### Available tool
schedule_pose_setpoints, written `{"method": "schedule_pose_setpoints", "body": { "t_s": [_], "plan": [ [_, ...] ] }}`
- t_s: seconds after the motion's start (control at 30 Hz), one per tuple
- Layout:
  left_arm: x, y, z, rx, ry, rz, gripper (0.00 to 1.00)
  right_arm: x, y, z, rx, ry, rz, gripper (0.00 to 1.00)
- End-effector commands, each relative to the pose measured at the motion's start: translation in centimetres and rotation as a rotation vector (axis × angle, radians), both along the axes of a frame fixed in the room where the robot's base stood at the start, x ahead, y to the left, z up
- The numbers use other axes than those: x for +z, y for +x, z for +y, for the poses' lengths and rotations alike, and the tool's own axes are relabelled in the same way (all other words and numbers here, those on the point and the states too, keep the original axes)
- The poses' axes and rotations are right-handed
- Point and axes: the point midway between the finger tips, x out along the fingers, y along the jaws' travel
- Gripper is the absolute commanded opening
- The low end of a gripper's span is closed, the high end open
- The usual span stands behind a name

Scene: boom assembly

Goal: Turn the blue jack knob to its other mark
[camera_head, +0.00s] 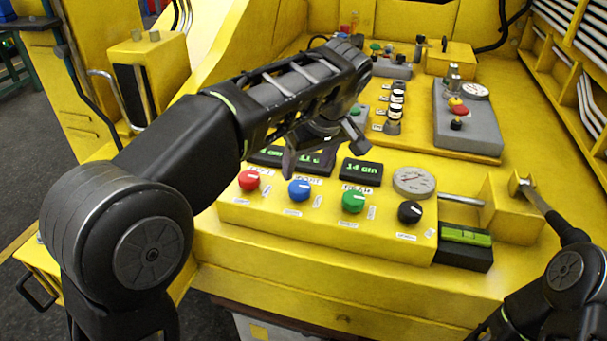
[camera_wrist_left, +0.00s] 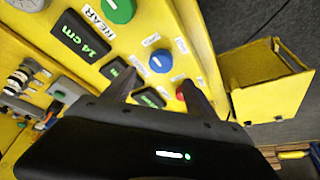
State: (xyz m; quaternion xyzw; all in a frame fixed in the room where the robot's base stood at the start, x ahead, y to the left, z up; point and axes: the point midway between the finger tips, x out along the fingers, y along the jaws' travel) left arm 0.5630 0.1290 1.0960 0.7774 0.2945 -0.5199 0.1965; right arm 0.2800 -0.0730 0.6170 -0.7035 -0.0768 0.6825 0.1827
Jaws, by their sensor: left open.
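The blue knob (camera_head: 300,189) sits on the sloped yellow control panel, between the red and green knobs. A white line shows on its face, and small white labels lie near it. In the left wrist view the blue knob (camera_wrist_left: 161,62) lies just past the fingertips, seen between them. My left gripper (camera_head: 322,152) is above and behind the knob row, fingers pointing down toward the panel. Its two fingers (camera_wrist_left: 158,82) are spread apart with nothing between them, clear of the blue knob.
The red knob (camera_head: 249,180), green knob (camera_head: 354,201) and black knob (camera_head: 410,212) share the row. A green-lit display (camera_head: 361,172) and a round gauge (camera_head: 414,182) stand behind.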

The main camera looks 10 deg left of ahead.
Motion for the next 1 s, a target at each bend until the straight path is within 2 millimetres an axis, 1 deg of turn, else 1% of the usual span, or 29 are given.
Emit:
{"method": "schedule_pose_setpoints", "body": {
  "t_s": [0.2,0.33,0.47,0.7,0.8,1.0],
  "plan": [
    [-0.1,0.0,0.0,-0.001,0.000,0.000,0.66,0.0,0.0,0.0,0.000,0.000,0.001,0.36],
    [-0.7,0.2,0.2,-0.001,0.001,0.002,0.66,0.1,0.0,0.0,0.000,0.000,0.000,0.36],
    [-2.2,0.6,0.6,-0.002,0.002,0.003,0.66,0.1,0.0,0.0,0.000,0.000,0.000,0.36],
    [-5.6,1.7,1.5,-0.001,0.001,0.002,0.66,0.5,0.0,0.0,0.000,0.000,0.000,0.36],
    [-6.6,2.0,1.8,-0.001,0.002,0.003,0.66,0.6,0.0,0.0,0.000,0.000,0.000,0.36],
    [-7.3,2.3,2.0,-0.001,0.000,0.000,0.66,0.6,0.0,0.0,0.000,0.000,0.001,0.36]
  ]
}}
